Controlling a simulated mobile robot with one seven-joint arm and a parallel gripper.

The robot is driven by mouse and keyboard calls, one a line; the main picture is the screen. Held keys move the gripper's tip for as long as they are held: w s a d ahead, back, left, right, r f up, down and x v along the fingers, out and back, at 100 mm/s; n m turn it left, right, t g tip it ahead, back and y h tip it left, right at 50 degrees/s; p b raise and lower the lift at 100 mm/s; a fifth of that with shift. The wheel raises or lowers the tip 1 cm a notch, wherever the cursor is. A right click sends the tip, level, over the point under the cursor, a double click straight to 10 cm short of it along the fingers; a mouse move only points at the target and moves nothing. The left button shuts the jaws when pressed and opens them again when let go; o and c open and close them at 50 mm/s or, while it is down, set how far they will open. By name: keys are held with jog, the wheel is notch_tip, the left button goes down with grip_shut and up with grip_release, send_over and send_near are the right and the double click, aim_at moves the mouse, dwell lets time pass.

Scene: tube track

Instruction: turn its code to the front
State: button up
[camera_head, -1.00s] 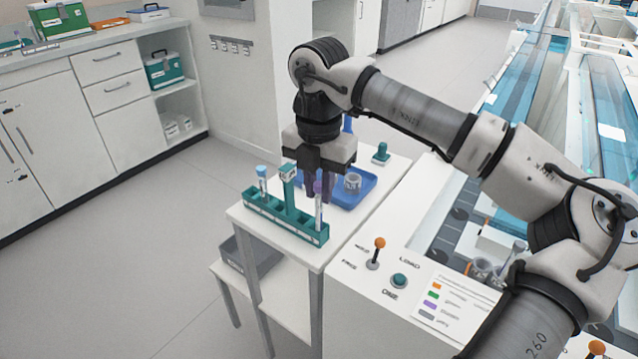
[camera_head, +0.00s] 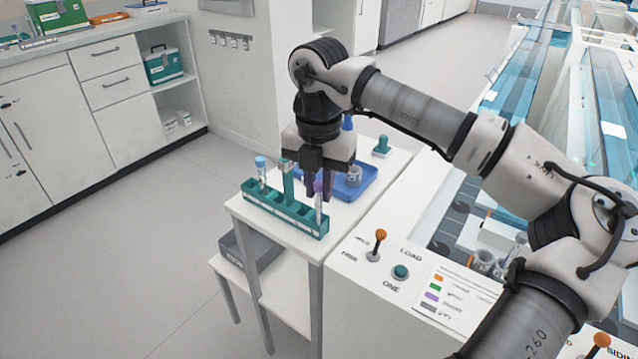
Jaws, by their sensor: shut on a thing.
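My gripper (camera_head: 318,190) points down over the right end of the teal tube rack (camera_head: 262,202) and is shut on a tube with a purple cap (camera_head: 318,187). The tube stands upright at the rack's right end, its pale body (camera_head: 319,209) showing below the fingers. Any code on it is too small to make out. A second tube, blue-capped (camera_head: 261,162), stands upright near the rack's left end. The rack's tall teal post (camera_head: 287,180) rises between the two tubes, close to the left of my gripper.
A blue tray (camera_head: 368,178) with a small cup (camera_head: 353,176) lies behind the gripper. A teal-topped piece (camera_head: 382,146) stands at the table's back. An orange-knobbed lever (camera_head: 380,236) and teal button (camera_head: 400,272) are on the panel at front right.

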jog(key=n, duration=0.9)
jog(key=shift+n, duration=0.3)
jog(key=n, duration=0.5)
jog(key=shift+p, duration=0.4)
jog(key=n, duration=0.4)
jog(key=shift+f, duration=0.15)
jog(key=o, duration=0.8)
